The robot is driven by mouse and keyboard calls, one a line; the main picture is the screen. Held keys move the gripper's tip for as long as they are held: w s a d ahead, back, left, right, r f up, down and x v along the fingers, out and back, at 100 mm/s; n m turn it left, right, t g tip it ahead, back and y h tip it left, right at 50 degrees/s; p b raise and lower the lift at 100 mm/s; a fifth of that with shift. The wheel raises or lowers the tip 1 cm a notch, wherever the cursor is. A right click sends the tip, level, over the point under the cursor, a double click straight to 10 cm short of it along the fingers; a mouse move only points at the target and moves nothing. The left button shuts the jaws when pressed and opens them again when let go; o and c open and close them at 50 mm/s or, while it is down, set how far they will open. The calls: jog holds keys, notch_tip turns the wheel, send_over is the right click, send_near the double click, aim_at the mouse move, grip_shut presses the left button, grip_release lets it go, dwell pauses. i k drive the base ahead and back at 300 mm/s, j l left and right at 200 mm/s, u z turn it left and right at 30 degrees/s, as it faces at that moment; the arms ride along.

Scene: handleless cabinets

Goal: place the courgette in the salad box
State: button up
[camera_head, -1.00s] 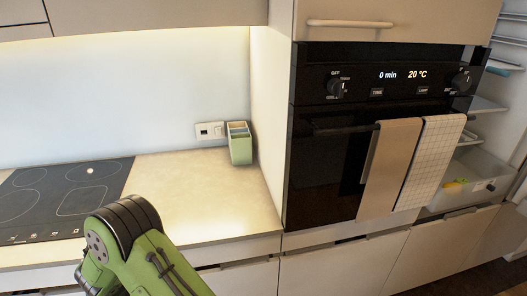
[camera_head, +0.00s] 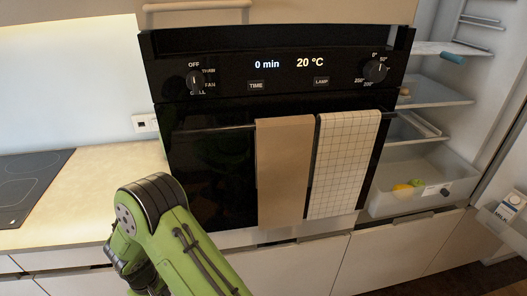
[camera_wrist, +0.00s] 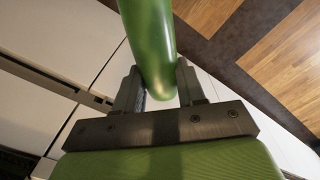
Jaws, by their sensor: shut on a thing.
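The courgette (camera_wrist: 152,45) is a smooth, long green thing in the wrist view. My gripper (camera_wrist: 160,82) is shut on it near its rounded end, and the rest reaches out past the top edge. The salad box (camera_head: 412,188) is the clear drawer low in the open fridge at the right of the head view. It holds a yellow and a green item (camera_head: 407,185) and looks open at the top. My gripper and the courgette are not in the head view; only my green arm shows there, left of the box.
The black oven (camera_head: 215,150) stands between my arm and the fridge, with a brown towel (camera_head: 283,170) and a checked towel (camera_head: 342,160) on its handle. Fridge shelves (camera_head: 432,92) are above the box. The open fridge door holds a milk carton (camera_head: 513,200).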

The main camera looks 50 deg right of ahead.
aim_at(407, 173)
jog(key=k+l, duration=0.2)
jog(key=l, duration=0.15)
jog(key=k+l+z, duration=0.1)
jog(key=k+l, duration=0.3)
jog(key=l, duration=0.25)
jog(key=k+l, duration=0.15)
jog(key=l, duration=0.2)
jog(key=k+l+z, duration=0.1)
jog(key=l, duration=0.25)
jog(key=k+l, duration=0.25)
jog(key=l, duration=0.15)
